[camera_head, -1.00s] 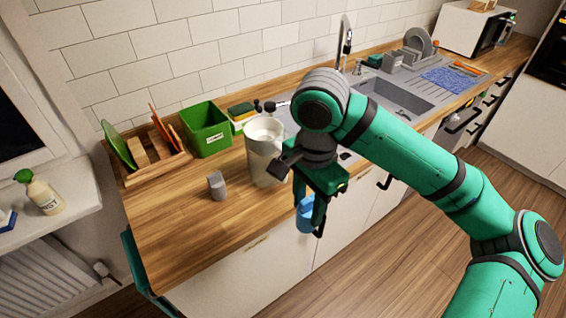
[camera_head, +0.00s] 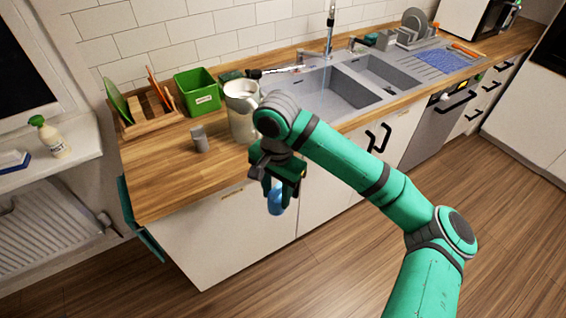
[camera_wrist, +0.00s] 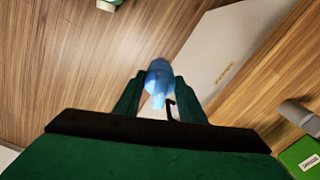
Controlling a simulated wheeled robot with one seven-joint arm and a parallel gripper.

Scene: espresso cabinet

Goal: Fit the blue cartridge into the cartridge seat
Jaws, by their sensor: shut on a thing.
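The blue cartridge (camera_head: 276,200) is held between the fingers of my gripper (camera_head: 268,186), in front of the white cabinet and below the worktop's front edge. In the wrist view the cartridge (camera_wrist: 158,78) shows as a shiny blue rounded piece between my two green fingertips (camera_wrist: 158,90). My gripper is shut on it. A white and grey jug-like container (camera_head: 241,108) stands on the worktop behind my gripper. A small grey piece (camera_head: 200,139) stands on the worktop to its left. I cannot make out the cartridge seat for certain.
The wooden worktop (camera_head: 165,185) is clear at its front left. A green bin (camera_head: 198,92) and a wooden dish rack (camera_head: 150,118) stand at the back. The sink (camera_head: 335,92) is to the right. Open floor (camera_head: 330,270) lies in front of the cabinets.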

